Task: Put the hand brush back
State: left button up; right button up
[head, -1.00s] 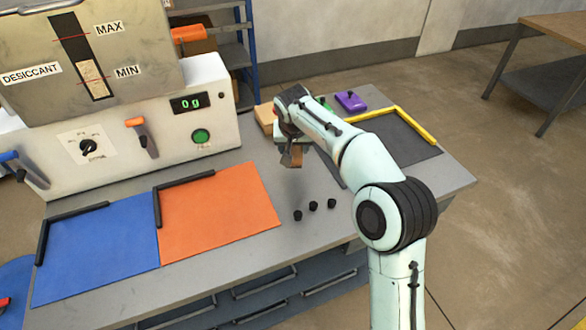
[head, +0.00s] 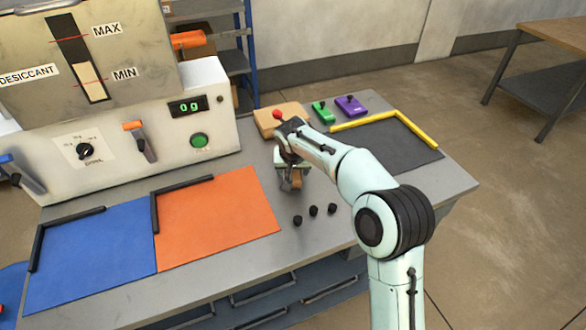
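My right gripper (head: 291,182) hangs over the grey tabletop, between the orange mat and the dark grey mat, pointing down. A small brown piece shows at its fingers. I cannot tell whether this is part of the hand brush or of the gripper, and the finger gap is not clear. No hand brush can be clearly made out elsewhere; my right arm hides part of the table. My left gripper is out of view.
A tan block (head: 268,121) with a red knob (head: 277,115) stands behind the gripper. Green (head: 323,113) and purple (head: 351,106) items lie behind the dark mat (head: 398,148). Several black knobs (head: 314,211) are near the front edge. Blue (head: 95,260) and orange (head: 218,215) mats lie left.

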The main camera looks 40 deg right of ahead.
jog(key=shift+o, duration=0.8)
jog(key=shift+r, duration=0.1)
jog(key=shift+r, duration=0.25)
jog(key=p+v, duration=0.1)
jog(key=v, duration=1)
jog(key=shift+a+r+p, duration=0.2)
jog(key=shift+r+p, duration=0.15)
jog(key=shift+s, duration=0.15)
